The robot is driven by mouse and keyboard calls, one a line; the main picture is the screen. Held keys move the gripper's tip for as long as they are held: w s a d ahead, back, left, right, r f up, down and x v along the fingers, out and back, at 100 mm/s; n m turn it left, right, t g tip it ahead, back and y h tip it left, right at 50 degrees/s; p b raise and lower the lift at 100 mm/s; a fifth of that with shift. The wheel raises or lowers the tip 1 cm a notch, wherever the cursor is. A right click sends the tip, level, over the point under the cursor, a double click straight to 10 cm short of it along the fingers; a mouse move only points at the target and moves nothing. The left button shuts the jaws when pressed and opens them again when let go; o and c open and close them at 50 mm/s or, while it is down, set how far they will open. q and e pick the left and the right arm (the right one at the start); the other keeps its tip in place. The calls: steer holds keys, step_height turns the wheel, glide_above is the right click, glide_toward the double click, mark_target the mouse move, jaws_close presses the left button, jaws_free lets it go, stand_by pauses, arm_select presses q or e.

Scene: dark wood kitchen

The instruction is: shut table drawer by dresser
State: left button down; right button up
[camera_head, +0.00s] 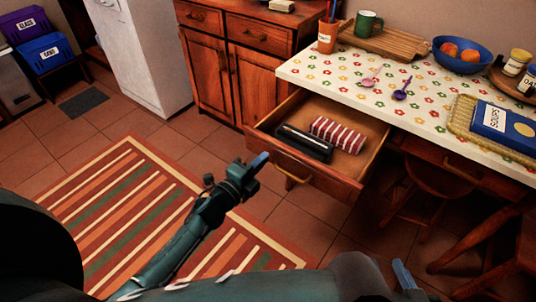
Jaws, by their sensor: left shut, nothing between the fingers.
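The wooden table drawer (338,187) stands pulled out from under the flower-patterned table (331,72), beside the wooden dresser (246,79). Its front has a brass handle (291,168). Inside lie a long black case (304,144) and a red-and-white striped cloth (338,135). My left gripper (260,161) is shut and empty, its blue tip just left of the handle in the picture, near the drawer front. I cannot tell if it touches. My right gripper (404,275) shows only as a blue finger piece at the bottom, right of centre; the rest is hidden.
A wooden stool (440,181) stands under the table, right of the drawer, and another wooden seat (500,235) is at the lower right. A striped rug (115,205) covers the floor at left. Tiled floor in front of the drawer is clear. A white fridge (138,55) stands behind.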

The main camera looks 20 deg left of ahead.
mark_target(275, 147)
arm_select(q)
steer(key=shift+x, duration=1.6)
arm_select(e)
steer(key=shift+r, duration=0.1)
arm_select(q)
steer(key=shift+w, duration=0.1)
arm_select(e)
steer(key=shift+d, duration=0.1)
